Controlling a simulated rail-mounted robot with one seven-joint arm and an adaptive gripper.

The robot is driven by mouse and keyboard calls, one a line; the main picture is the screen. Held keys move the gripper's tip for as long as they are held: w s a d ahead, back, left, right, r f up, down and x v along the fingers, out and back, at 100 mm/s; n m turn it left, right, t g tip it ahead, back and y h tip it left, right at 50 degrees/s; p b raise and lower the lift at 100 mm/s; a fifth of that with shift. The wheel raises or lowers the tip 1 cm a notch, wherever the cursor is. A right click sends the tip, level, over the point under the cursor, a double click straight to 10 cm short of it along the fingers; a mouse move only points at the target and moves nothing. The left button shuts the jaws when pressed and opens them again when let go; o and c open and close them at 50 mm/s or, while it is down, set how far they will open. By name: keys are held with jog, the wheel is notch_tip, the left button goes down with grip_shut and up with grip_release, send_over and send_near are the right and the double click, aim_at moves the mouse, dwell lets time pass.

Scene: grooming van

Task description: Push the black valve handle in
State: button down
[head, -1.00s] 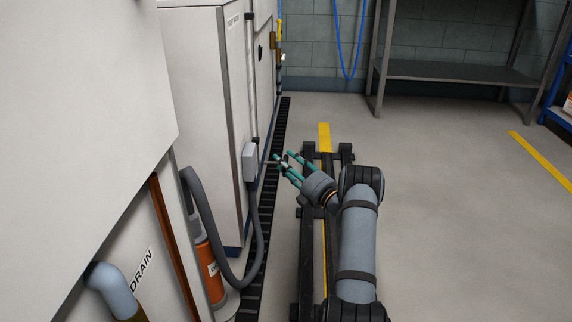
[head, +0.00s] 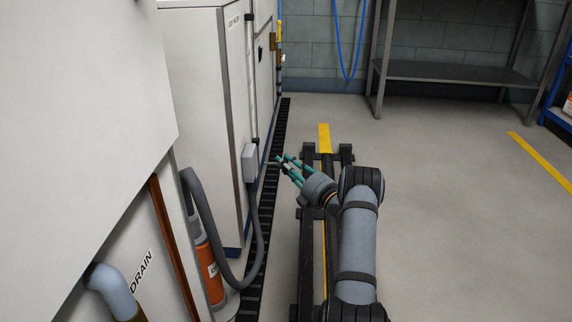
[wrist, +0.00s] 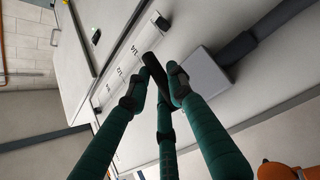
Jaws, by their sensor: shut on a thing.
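The black valve handle (wrist: 154,67) shows in the wrist view as a dark piece among my fingertips, in front of the white cabinet face. My gripper (wrist: 160,80) has teal fingers with black tips, closed around this dark piece. The fingers cover much of it, so its full shape and how far it stands out are hidden. In the head view my gripper (head: 283,160) is just right of the grey box on the cabinet side, and the handle cannot be made out there.
A grey box (wrist: 206,74) with a thick dark conduit is right beside my fingertips; it also shows in the head view (head: 250,162). A scale strip (wrist: 122,70) with fraction marks is on the cabinet. An orange cylinder (head: 210,270) and hose stand nearer.

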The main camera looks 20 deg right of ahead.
jog(key=w+a+p, duration=0.3)
jog(key=a, duration=0.2)
jog(key=shift+a+p, duration=0.3)
jog(key=shift+a, duration=0.1)
jog(key=c, duration=1.5)
grip_release()
jog(key=shift+v, duration=4)
jog(key=shift+w, duration=0.1)
